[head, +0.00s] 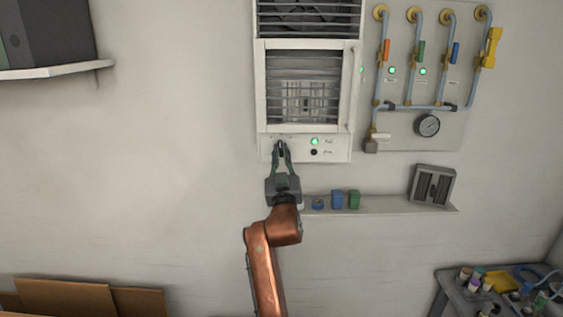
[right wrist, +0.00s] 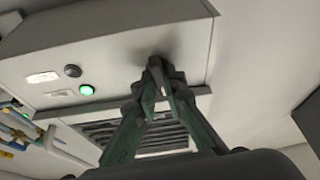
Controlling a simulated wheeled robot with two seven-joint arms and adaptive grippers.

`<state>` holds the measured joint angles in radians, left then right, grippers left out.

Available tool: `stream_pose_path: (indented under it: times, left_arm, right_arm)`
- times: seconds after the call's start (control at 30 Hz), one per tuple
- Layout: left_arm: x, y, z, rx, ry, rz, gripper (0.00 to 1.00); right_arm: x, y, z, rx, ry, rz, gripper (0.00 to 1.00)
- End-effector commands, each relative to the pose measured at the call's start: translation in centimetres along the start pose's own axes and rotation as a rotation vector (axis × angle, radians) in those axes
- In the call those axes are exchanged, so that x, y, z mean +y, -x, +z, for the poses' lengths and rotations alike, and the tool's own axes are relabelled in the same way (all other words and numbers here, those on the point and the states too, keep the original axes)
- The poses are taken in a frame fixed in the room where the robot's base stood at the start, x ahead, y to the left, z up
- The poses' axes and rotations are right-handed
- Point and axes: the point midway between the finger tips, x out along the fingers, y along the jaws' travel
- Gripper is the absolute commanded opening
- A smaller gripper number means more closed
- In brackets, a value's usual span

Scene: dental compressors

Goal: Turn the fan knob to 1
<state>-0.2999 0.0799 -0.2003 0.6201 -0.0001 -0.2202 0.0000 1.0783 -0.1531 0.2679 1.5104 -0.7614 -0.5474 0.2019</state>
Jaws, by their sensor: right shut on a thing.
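The white fan unit is on the wall, with a control panel (head: 335,149) along its bottom; the panel also shows in the right wrist view (right wrist: 120,67). The dark fan knob (right wrist: 155,66) sits on the panel, between my fingertips. My right gripper (head: 281,146) reaches up to the left part of the panel and is shut on the knob; its green fingers (right wrist: 157,82) also show in the right wrist view. The fingertips hide most of the knob, and its setting cannot be read. A lit green light (head: 314,141) and a black button (head: 314,152) are right of the gripper. My left gripper is not in view.
A narrow shelf (head: 385,206) below the panel holds blue and green items (head: 345,199) and a grey vent box (head: 432,186). Pipes with coloured valves and a gauge (head: 427,125) are on the wall at right.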

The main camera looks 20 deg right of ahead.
Motion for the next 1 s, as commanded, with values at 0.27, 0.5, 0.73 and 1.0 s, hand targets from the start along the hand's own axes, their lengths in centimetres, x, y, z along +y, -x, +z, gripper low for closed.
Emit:
stream_pose_path:
  times: [0.27,0.5,0.73,1.0]
  left_arm:
    - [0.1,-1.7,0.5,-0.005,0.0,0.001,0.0]
    - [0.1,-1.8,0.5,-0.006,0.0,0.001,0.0]
    - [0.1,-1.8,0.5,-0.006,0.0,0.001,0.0]
    - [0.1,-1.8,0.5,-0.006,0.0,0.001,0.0]
  right_arm:
    - [-0.2,0.0,0.3,-0.004,-0.091,0.035,0.0]
    - [-0.2,0.0,0.1,-0.003,-0.109,0.043,0.0]
    - [-0.1,0.0,0.1,-0.003,-0.109,0.044,0.0]
    - [0.0,0.0,0.0,-0.002,-0.108,0.045,0.25]
